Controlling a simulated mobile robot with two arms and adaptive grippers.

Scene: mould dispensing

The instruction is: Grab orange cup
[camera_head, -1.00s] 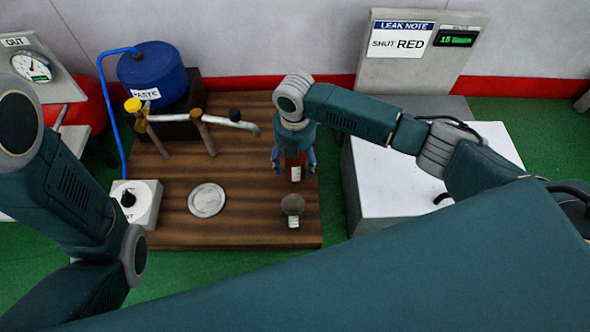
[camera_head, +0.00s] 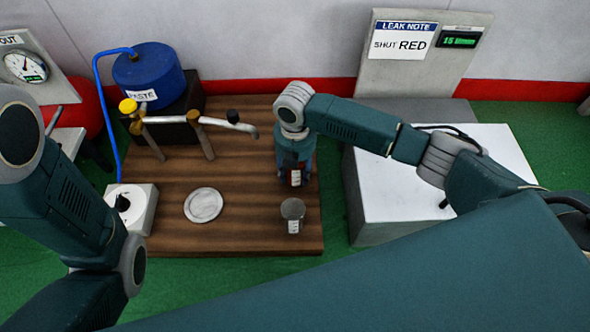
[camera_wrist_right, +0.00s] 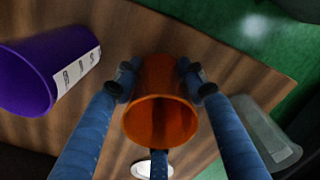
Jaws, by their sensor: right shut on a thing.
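My right gripper (camera_head: 294,180) is low over the wooden board and shut on the orange cup.
A grey cup (camera_head: 292,211) with a label stands just in front. The right wrist view shows a purple cup (camera_wrist_right: 30,75) and a greyish translucent cup (camera_wrist_right: 262,135). A pale disc (camera_head: 203,205), a tap pipe (camera_head: 222,124) and a dial box (camera_head: 138,208) are on the left of the board (camera_head: 240,238).

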